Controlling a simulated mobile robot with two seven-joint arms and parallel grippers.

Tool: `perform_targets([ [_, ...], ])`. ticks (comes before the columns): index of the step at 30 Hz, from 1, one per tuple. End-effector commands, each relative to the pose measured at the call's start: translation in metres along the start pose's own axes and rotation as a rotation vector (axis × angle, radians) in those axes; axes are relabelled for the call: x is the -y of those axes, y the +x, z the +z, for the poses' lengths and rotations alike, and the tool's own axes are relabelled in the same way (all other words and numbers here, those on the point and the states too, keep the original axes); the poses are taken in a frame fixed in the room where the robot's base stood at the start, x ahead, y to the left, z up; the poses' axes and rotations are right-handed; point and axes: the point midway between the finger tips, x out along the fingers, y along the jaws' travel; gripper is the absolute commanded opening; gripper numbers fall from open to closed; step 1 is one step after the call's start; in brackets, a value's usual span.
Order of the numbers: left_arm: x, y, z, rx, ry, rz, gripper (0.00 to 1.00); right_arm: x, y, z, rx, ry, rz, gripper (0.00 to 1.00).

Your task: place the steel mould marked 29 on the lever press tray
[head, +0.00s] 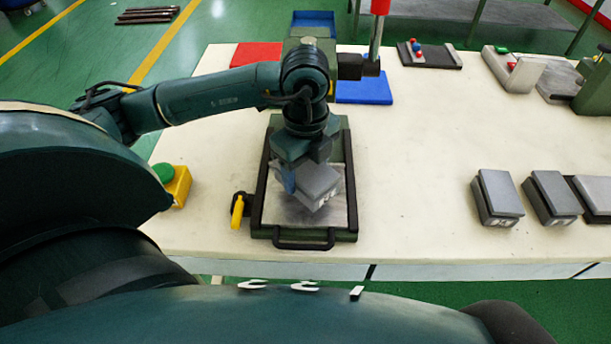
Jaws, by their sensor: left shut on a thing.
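My left gripper (292,178) is shut on a grey steel mould (320,184). The mould is tilted and turned relative to the tray, with pale figures on its front face that are too small to read surely. It is over the lever press tray (283,214), a bare metal plate in a dark green frame with a black front handle. I cannot tell whether the mould touches the plate. My left arm hides the back of the press. My right gripper is not in view.
Grey moulds (497,195), (553,195) stand at the right of the cream table (420,150). A yellow lever (238,212) is at the tray's left, with a green-topped yellow button box (175,180) farther left. Red (255,53) and blue (365,91) mats lie behind.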

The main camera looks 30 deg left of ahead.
Motion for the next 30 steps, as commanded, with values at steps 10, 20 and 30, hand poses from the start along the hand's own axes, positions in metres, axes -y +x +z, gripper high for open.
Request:
perform_targets([
  [10, 0.0, 0.025, 0.0, 0.0, 0.0, -0.001, 0.18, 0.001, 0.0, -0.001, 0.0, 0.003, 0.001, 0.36],
  [20, 0.0, 0.029, 0.0, 0.0, 0.0, 0.002, 0.69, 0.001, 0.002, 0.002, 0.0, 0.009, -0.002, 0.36],
  [30, 0.0, 0.029, 0.0, 0.001, 0.0, 0.002, 0.82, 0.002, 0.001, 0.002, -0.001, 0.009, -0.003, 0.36],
])
